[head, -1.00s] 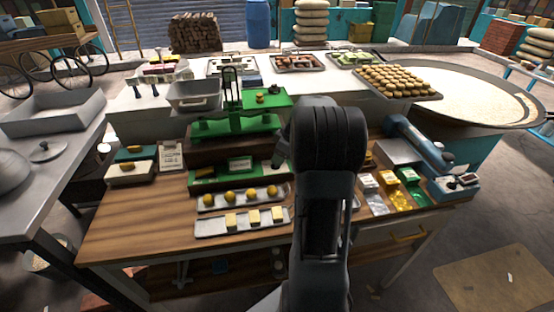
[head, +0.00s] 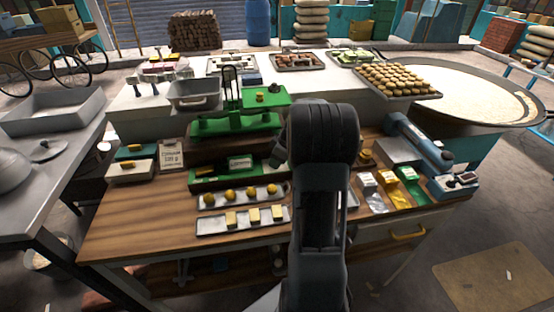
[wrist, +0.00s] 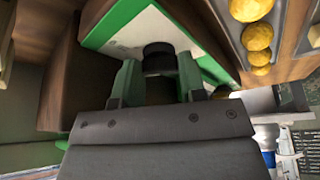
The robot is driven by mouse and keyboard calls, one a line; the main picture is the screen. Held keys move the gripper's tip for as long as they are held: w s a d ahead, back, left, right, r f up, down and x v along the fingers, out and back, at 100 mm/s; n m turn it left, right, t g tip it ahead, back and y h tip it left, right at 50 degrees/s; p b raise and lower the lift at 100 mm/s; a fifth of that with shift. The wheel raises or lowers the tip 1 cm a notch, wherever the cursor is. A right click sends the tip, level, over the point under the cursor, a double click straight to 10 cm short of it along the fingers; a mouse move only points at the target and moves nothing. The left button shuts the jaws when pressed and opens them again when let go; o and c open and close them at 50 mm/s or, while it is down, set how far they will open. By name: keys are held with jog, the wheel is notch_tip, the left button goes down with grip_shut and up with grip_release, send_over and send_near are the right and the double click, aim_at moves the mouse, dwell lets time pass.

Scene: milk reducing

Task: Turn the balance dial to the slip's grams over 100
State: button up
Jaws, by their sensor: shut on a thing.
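The green balance (head: 235,125) stands on a dark wooden block at the back of the table. Below it is a green-framed panel (head: 205,176) with a white label. A paper slip (head: 172,155) with printed text and a gram figure stands to its left; the figure is too small to read surely. In the wrist view, a round black dial (wrist: 158,52) sticks out of the panel's white face. My gripper (wrist: 159,76) is shut on the dial, one green finger on each side. The dial's marks cannot be read.
In front of the panel lie a tray of yellow balls (head: 262,202) and a tray of pale blocks (head: 207,226). Small packets (head: 408,173) and a blue device (head: 425,150) are at the right. The table's front-left part is bare.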

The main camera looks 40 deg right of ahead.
jog(key=shift+c, duration=0.2)
jog(key=shift+f+m+b, duration=0.1)
jog(key=shift+m+b, duration=0.3)
jog(key=shift+b, duration=0.15)
jog(key=shift+a+m+t+h+b, duration=0.1)
jog(key=shift+m+t+h+b, duration=0.25)
jog(key=shift+m+b, duration=0.55)
jog(key=shift+a+m+h+b, duration=0.1)
jog(key=shift+m+h+b, duration=0.55)
jog(key=shift+m, duration=0.95)
jog(key=shift+r, duration=0.2)
jog(key=o, duration=0.6)
jog(key=shift+o, duration=0.2)
jog(key=v, duration=1.3)
jog(key=shift+s+r+b, duration=0.25)
jog(key=shift+r+b, duration=0.05)
jog(key=shift+b, duration=0.1)
